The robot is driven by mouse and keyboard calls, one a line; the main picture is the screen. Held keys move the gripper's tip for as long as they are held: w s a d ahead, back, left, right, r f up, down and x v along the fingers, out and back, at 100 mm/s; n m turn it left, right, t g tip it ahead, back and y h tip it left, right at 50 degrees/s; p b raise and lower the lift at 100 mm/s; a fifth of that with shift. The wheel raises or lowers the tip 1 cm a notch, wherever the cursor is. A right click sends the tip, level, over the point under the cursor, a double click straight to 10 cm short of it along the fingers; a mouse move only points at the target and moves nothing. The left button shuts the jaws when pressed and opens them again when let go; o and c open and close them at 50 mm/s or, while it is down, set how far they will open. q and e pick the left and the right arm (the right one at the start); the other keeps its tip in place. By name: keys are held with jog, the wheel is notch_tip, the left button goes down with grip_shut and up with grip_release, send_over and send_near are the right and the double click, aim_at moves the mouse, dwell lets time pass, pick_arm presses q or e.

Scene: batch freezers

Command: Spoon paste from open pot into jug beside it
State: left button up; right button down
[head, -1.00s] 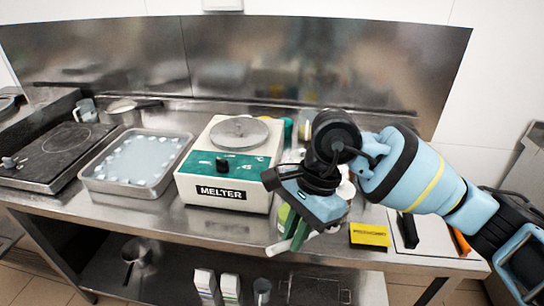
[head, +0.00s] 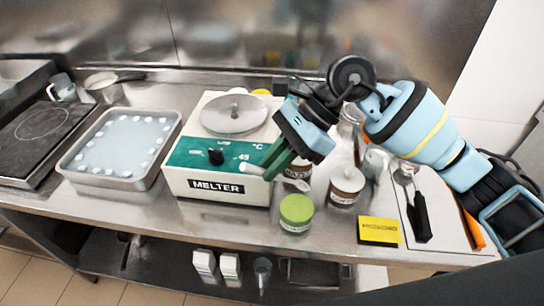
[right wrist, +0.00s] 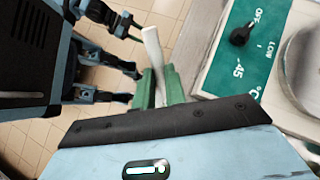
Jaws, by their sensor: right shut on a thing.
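My right gripper (head: 275,165) is shut on a slim white spoon-like tool (head: 250,168), whose pale end sticks out in front of the melter's panel. The tool (right wrist: 152,50) also shows between the green fingers in the right wrist view. A clear jug-like vessel (head: 375,165) stands behind to the right, partly covered by my arm.
The melter (head: 215,187) stands just left of the gripper. A green-lidded jar (head: 296,212) stands near the counter's front, beside a yellow box (head: 379,230) and a dark-handled tool (head: 419,217) on a white board. A metal tray (head: 75,165) lies left.

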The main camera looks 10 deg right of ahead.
jog(key=shift+w+f+b, duration=0.1)
jog(key=shift+f+b, duration=0.45)
jog(key=shift+f, duration=1.8)
pick_arm(q)
jog(key=shift+s+f+g+b, duration=0.55)
jog(key=shift+s+f, duration=0.7)
jog(key=shift+f, duration=0.4)
pick_arm(e)
jog(key=shift+f+h+p, duration=0.8)
jog(key=shift+f+h, duration=0.6)
jog(key=shift+f, duration=0.9)
pick_arm(q)
jog(key=shift+t, duration=0.55)
jog(key=shift+w+r+p, duration=0.35)
jog(key=shift+w+r, duration=1.15)
jog(key=shift+r, duration=0.2)
pick_arm(e)
jog(key=shift+s+a+r+t+h, duration=0.25)
jog(key=shift+a+r+t+h, duration=0.2)
jog(key=shift+a+r+h, duration=0.5)
jog(key=shift+s+a+r+t+h, duration=0.25)
jog(key=shift+a+r+t+h, duration=0.2)
jog(key=shift+a+r+h, duration=0.45)
jog(key=shift+d, duration=0.1)
